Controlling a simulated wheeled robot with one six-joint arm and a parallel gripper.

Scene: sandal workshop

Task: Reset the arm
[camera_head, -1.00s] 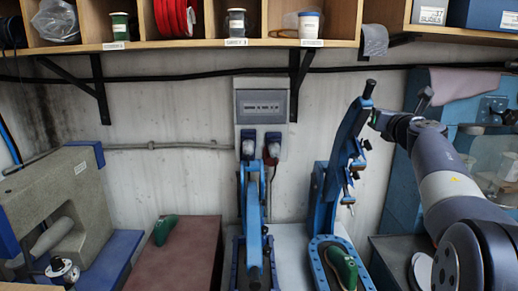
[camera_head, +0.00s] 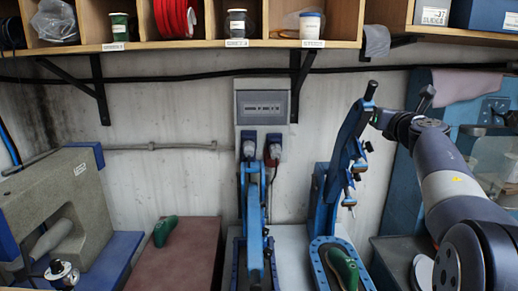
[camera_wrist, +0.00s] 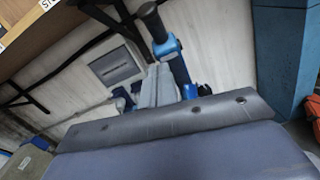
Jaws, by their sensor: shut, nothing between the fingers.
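My arm comes in from the right of the head view, and its end with my gripper (camera_head: 380,120) is beside the upper part of the right blue press (camera_head: 345,140). My gripper is small and dark there, shut and empty, and its fingertips are hard to make out. In the wrist view a wide grey-blue surface fills the lower part. Beyond it stand a dark lever handle with a blue collar (camera_wrist: 165,45) and the wall.
A second blue press (camera_head: 254,200) stands in the middle, below a grey wall box (camera_head: 262,105). A green shoe last (camera_head: 164,230) lies on a brown-topped block, another (camera_head: 342,265) on the right press. A grey machine (camera_head: 50,200) is at left. Shelves (camera_head: 200,45) run overhead.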

